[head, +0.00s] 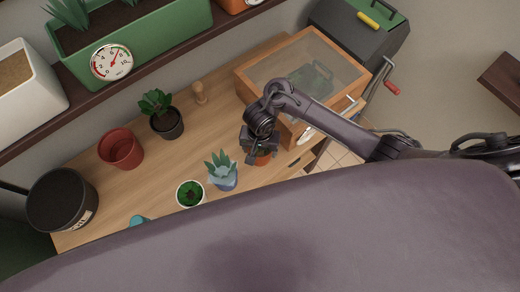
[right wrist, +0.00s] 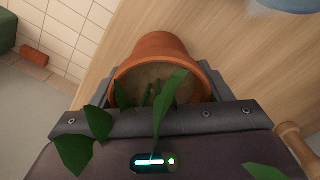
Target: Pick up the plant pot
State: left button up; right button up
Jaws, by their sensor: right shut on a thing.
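A terracotta plant pot (right wrist: 155,47) with soil and green leaves (right wrist: 168,95) fills the middle of the right wrist view. My right gripper (right wrist: 161,88) has a finger on each side of the pot and is shut on it. In the head view my right gripper (head: 257,147) points down over the right part of the wooden table, and it hides most of the pot (head: 263,160). I cannot tell whether the pot touches the table. My left gripper is not in view.
Beside the held pot stand a blue pot (head: 224,182) with a succulent and a white pot (head: 190,194). Farther left are a dark potted plant (head: 166,122), a red pot (head: 121,149) and a black bucket (head: 62,200). A wooden glass-topped box (head: 303,70) stands behind my right arm.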

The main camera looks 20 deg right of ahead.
jog(key=shift+c, duration=1.1)
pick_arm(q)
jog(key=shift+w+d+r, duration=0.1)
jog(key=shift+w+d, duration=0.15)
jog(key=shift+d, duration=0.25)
pick_arm(e)
jog(key=shift+r, duration=0.1)
